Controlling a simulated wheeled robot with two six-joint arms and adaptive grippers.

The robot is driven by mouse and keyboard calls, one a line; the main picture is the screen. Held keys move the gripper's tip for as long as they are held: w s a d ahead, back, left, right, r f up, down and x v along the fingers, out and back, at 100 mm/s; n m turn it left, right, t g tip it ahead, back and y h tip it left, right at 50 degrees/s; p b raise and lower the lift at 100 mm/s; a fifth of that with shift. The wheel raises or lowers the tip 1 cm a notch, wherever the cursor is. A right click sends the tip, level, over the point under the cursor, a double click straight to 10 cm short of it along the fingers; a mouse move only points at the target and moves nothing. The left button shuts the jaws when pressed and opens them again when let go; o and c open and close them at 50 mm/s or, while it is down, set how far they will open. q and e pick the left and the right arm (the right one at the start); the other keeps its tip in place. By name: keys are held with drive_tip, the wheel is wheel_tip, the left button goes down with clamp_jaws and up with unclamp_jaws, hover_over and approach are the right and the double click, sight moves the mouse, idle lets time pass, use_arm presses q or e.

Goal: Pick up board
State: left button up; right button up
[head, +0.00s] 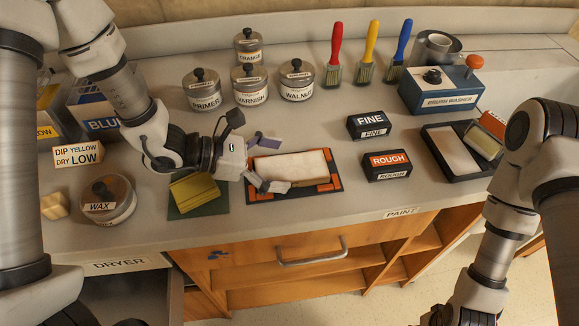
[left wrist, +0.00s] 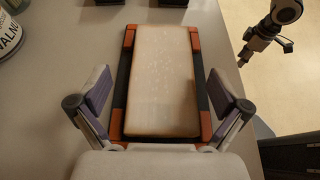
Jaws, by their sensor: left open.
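The board (head: 297,163) is a pale, flat rectangle lying in a dark holder with orange corners (head: 333,186) on the bench. In the left wrist view the board (left wrist: 163,75) runs lengthwise away from me between the fingers. My left gripper (head: 268,164) is open over the board's left end, one finger on each side. In the left wrist view its fingers (left wrist: 160,98) stand apart from the board's long edges. My right gripper (left wrist: 266,45) hangs away from the bench; its opening is too small to judge.
Black FINE (head: 370,125) and ROUGH (head: 387,166) blocks stand right of the board. A yellow pad on a green mat (head: 212,208) lies to the left. Jars (head: 250,85) and brushes (head: 370,50) stand behind. The bench's front edge is close.

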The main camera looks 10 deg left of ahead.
sight(299, 166)
use_arm(q)
drive_tip(key=x, duration=0.3)
drive_tip(key=shift+s+d, duration=0.1)
drive_tip(key=shift+d, duration=0.3)
drive_tip(key=shift+a, duration=0.1)
drive_tip(key=shift+a, duration=0.15)
drive_tip(key=c, duration=1.3)
drive_tip(key=shift+o, duration=0.2)
drive_tip(key=shift+r, duration=0.1)
